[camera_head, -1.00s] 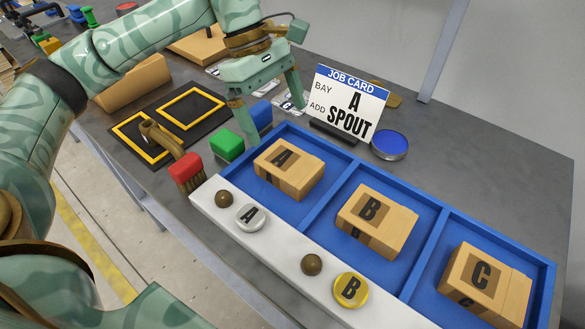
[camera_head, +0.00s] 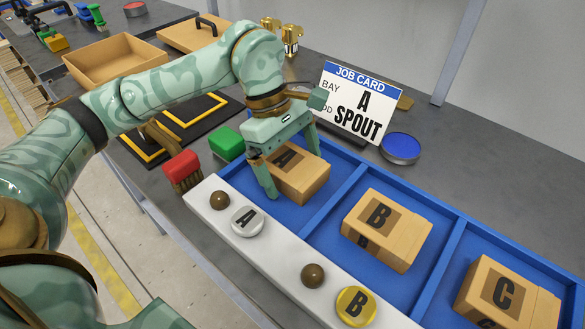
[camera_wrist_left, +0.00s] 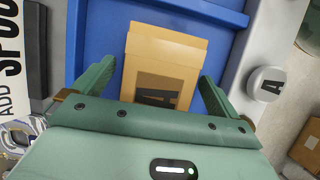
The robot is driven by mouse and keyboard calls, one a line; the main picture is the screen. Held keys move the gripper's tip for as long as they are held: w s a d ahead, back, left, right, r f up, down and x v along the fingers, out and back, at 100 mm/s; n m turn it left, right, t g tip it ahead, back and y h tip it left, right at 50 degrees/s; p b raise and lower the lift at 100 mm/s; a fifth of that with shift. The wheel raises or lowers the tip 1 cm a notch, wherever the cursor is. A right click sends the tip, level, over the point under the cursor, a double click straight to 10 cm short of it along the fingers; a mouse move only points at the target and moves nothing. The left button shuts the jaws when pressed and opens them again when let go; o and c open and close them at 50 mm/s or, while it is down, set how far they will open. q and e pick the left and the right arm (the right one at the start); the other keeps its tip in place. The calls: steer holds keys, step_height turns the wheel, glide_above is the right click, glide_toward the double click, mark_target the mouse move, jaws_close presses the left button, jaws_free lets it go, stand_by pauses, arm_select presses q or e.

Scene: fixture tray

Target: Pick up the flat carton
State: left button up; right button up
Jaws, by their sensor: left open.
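A flat tan carton marked A (camera_head: 308,181) lies in the left bay of the blue tray (camera_head: 337,187). My left gripper (camera_head: 291,172) is open over it, with one finger on each side. In the left wrist view the carton (camera_wrist_left: 160,65) lies between the two open fingers (camera_wrist_left: 157,85); I cannot tell whether they touch it. The gripper hides part of the carton's top. Similar cartons marked B (camera_head: 388,230) and C (camera_head: 507,296) lie in the other bays. My right gripper is not in view.
A job card (camera_head: 350,103) reading "BAY A ADD SPOUT" stands behind the tray, beside a blue round tin (camera_head: 400,147). A red brush (camera_head: 183,171) and a green block (camera_head: 227,143) are left of the tray. A white front ledge carries knobs and A and B buttons (camera_head: 247,221).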

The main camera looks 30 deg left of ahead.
arm_select(q)
steer(key=shift+f, duration=0.25)
stand_by(0.3)
steer(key=shift+c, duration=0.4)
steer(key=c, duration=1.1)
steer(key=shift+r, duration=0.1)
steer(key=shift+c, duration=0.2)
